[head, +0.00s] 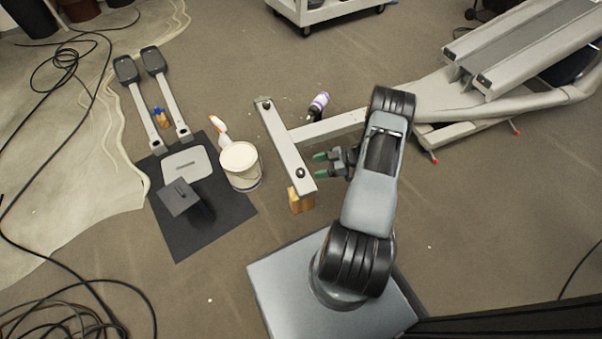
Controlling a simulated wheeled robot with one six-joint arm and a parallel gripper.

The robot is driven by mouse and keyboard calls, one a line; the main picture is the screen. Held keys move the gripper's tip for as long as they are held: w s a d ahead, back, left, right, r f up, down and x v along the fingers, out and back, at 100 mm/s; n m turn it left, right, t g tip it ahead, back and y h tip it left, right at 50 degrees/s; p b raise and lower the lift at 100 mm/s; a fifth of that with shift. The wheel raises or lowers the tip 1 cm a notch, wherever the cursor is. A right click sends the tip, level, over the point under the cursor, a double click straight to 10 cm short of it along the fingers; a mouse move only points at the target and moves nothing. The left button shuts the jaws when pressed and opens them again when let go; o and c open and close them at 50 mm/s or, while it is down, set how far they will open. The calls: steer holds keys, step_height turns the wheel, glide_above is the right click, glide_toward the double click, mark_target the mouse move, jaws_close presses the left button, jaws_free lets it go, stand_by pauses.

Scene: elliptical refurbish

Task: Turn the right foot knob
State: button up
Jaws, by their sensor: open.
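The pale crossbar (282,142) of the elliptical's frame lies left of my arm. A small dark foot knob (300,172) sits near its close, right-hand end. Another dark knob (266,104) is at its far end. My gripper (320,165) is open, its two green-tipped fingers pointing left toward the near knob. The fingertips appear just right of that knob, with a small gap in the picture; I cannot tell their height relative to it. Nothing shows between the fingers.
A wooden block (301,201) is under the crossbar's near end. A white bucket (240,166) and dark mat (178,235) lie to the left. A purple-and-white bottle (319,102) stands beyond my gripper. The elliptical's rails (520,50) fill the upper right. Cables (70,300) lie lower left.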

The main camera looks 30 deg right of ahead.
mark_target(300, 171)
steer(key=b+x, duration=0.2)
steer(key=x, duration=0.5)
steer(key=shift+w+a+f, duration=0.15)
steer(key=shift+a+f, duration=0.05)
steer(key=shift+a, duration=0.1)
steer(key=c, duration=0.9)
steer(key=shift+r+m+t+h, duration=0.1)
steer(key=shift+m+t+h, duration=0.2)
